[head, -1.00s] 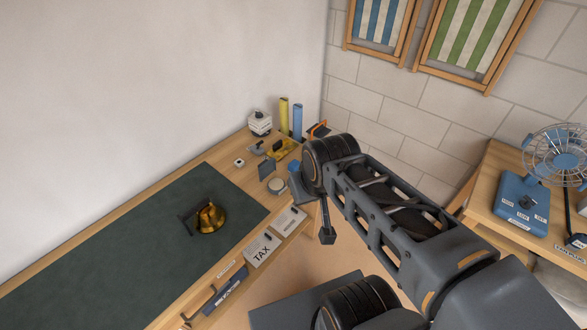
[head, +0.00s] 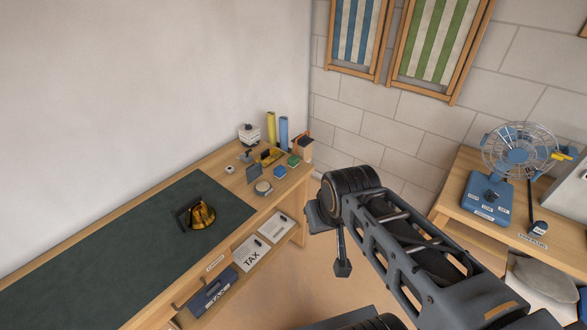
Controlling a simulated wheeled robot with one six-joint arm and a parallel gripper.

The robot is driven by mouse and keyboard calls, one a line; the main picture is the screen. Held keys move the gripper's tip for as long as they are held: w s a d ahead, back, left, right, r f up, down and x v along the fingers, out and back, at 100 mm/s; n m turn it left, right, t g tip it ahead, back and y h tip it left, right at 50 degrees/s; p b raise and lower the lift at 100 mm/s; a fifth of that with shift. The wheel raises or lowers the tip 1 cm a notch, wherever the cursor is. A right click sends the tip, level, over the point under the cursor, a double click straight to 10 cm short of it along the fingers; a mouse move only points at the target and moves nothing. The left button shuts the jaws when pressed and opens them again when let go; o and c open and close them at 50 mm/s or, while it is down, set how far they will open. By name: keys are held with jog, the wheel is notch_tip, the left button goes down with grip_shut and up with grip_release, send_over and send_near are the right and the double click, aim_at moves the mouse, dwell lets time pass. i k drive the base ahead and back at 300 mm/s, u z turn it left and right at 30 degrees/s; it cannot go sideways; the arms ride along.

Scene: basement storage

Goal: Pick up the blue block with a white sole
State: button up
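A small blue block (head: 280,172) lies on the right end of the wooden desk, near its front edge. It is small in the head view, and a pale edge shows low on it, but I cannot make out a sole clearly. A green block (head: 293,161) lies just behind and to its right. My gripper (head: 342,266) seems to be the dark part hanging below the end of my arm, right of the desk and apart from the blue block. Its fingers are too small and too dark to tell whether they are open or shut.
A second table (head: 450,212) with a blue fan (head: 490,195) stands right.

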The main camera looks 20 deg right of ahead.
aim_at(280, 171)
jog(key=z, duration=0.1)
jog(key=i, duration=1.05)
jog(key=u, duration=0.45)
